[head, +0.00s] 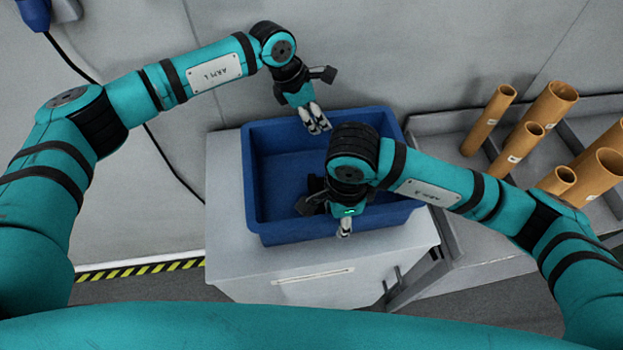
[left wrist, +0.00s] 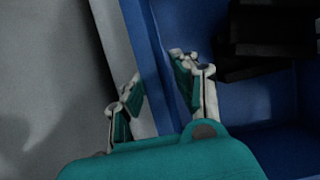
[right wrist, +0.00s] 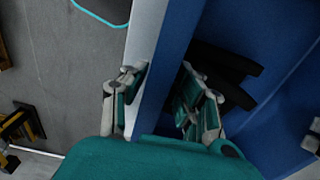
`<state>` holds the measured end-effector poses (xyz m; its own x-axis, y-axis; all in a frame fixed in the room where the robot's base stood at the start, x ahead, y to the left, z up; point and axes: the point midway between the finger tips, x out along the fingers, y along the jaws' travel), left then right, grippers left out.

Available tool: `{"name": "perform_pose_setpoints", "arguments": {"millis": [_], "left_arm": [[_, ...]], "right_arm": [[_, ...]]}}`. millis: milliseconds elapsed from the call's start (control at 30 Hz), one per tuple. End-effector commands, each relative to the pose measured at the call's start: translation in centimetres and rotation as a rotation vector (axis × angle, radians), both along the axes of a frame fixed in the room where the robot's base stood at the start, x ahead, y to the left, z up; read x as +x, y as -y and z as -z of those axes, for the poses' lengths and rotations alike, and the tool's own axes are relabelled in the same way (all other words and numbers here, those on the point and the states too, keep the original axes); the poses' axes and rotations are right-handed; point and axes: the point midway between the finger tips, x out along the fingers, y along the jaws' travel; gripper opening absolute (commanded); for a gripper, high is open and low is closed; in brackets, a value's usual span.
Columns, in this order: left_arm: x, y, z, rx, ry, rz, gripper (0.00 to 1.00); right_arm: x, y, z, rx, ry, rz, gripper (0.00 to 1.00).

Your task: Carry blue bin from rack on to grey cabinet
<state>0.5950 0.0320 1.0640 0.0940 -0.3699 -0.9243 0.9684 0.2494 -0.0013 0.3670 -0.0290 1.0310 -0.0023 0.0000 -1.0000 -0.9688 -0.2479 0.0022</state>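The blue bin (head: 270,228) stands upright on the grey cabinet (head: 225,190), covering most of its top. My left gripper (head: 316,121) is at the bin's back wall. In the left wrist view its spread fingers (left wrist: 160,92) are on either side of the blue wall (left wrist: 150,60). My right gripper (head: 345,226) is at the front wall. In the right wrist view its fingers (right wrist: 163,92) are apart, with the blue wall (right wrist: 172,50) between them. I cannot tell whether the fingers touch the bin. My right arm hides part of the bin's inside.
To the right, a grey rack (head: 440,123) holds several orange-brown tubes (head: 487,120). A wall (head: 350,50) stands close behind the cabinet. Yellow-black striping (head: 140,269) marks the wall's foot at left.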

Motion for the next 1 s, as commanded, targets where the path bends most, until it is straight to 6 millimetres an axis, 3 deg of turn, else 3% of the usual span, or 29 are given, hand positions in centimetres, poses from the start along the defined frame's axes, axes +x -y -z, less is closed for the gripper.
{"name": "perform_pose_setpoints", "arguments": {"millis": [500, 767, 1000], "left_arm": [[-0.9, -3.7, -9.1, 0.0, 0.005, -0.001, 0.29], [-1.2, -4.2, -10.7, 0.0, 0.003, 0.0, 0.29], [-1.2, -4.2, -10.7, 0.0, 0.003, 0.0, 0.29]], "right_arm": [[0.0, 0.0, 0.0, 0.0, 0.001, 0.0, 0.29], [0.1, 0.0, -0.6, 0.002, 0.003, 0.001, 0.29], [0.2, -0.1, -5.0, 0.004, 0.006, -0.001, 0.29]]}}
